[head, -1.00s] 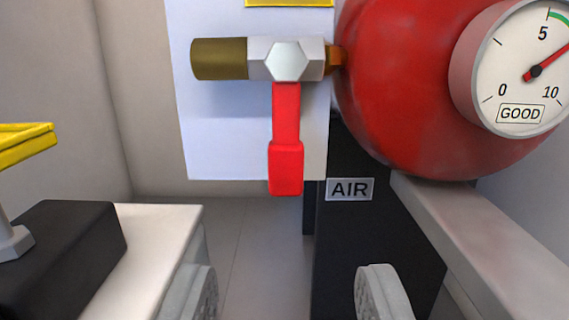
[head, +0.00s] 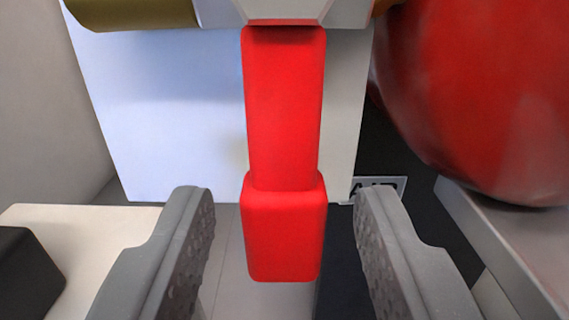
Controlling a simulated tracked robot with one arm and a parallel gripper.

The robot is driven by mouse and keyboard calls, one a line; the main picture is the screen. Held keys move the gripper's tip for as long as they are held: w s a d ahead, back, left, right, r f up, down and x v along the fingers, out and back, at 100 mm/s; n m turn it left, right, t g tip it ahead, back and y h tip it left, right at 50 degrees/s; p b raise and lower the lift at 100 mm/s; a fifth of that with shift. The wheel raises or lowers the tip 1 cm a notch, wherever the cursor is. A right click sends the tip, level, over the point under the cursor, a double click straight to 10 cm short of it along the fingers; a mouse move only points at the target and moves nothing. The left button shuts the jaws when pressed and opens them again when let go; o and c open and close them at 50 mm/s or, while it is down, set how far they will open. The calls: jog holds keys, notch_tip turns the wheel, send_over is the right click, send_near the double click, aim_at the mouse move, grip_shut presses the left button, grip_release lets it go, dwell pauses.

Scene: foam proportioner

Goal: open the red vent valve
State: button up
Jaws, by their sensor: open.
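The red vent valve handle (head: 285,120) hangs straight down from the valve body (head: 285,10) at the top edge of the head view. Its thicker lower grip (head: 284,232) is between the two fingers of my gripper (head: 284,232) in the picture. My gripper is open, with a visible gap on each side of the handle. Neither finger appears to touch it. The upper part of the valve body is cut off by the frame.
A white panel (head: 165,120) stands behind the handle. A red tank (head: 480,95) fills the upper right, above a grey rail (head: 500,240). A black post with a partly hidden AIR label (head: 392,184) is behind the right finger. A pale bench (head: 90,240) with a black block (head: 25,275) is at lower left.

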jog(key=shift+w, duration=0.8)
jog(key=shift+a, duration=0.1)
grip_shut()
